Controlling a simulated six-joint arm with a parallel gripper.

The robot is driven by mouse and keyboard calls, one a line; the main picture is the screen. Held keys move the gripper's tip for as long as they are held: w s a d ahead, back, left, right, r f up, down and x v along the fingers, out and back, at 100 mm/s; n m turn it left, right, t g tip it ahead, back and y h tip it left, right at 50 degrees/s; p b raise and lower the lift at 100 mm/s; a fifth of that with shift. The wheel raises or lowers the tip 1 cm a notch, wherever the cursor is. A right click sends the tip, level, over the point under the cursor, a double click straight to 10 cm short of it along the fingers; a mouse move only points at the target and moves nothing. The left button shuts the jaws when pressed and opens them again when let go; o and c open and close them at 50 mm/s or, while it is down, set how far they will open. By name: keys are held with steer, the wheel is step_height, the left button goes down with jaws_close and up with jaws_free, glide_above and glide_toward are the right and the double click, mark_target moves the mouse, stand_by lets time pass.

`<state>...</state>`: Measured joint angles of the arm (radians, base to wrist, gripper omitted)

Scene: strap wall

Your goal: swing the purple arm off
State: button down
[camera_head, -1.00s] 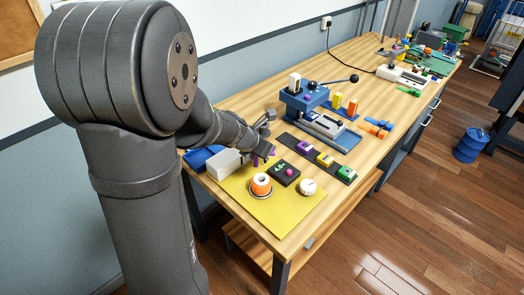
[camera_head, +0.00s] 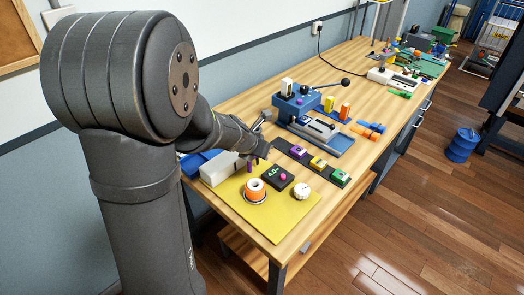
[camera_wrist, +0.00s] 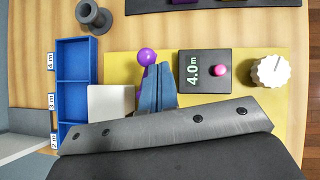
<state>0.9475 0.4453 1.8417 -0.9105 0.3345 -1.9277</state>
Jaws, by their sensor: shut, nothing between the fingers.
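The purple arm has a round purple knob (camera_wrist: 147,57) at its far end in the wrist view. It stands beside a white block (camera_wrist: 111,103) on a yellow mat (camera_wrist: 122,66). In the head view a small upright purple piece (camera_head: 250,166) shows beside the white block (camera_head: 219,168). My gripper (camera_wrist: 163,68) is shut and empty, its blue-grey fingers just right of the knob and close to it. They partly cover the purple arm, and I cannot tell if they touch it. In the head view my gripper is low over the mat, its tips hard to make out.
A black 4.0 m box (camera_wrist: 205,69) with a pink button and a white knob (camera_wrist: 271,71) stand right of my fingers. A blue tray (camera_wrist: 74,62) lies left. An orange-white ring (camera_head: 255,189) sits nearer on the mat. A blue press (camera_head: 300,103) stands behind.

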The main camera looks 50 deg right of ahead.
steer(key=shift+w+a, duration=0.3)
steer(key=shift+w, duration=0.15)
steer(key=shift+s, duration=0.1)
steer(key=s+a+r, duration=0.6)
steer(key=a+r, duration=0.2)
steer(key=shift+s+r, duration=0.25)
steer(key=shift+d+f, duration=0.15)
stand_by(0.7)
steer(key=w+d+f+m+g, duration=0.3)
steer(key=w+d+f+m, duration=0.1)
steer(key=f, duration=0.4)
steer(key=shift+w+d+m, duration=0.25)
steer(key=shift+w+m, duration=0.35)
steer(key=shift+w, duration=0.1)
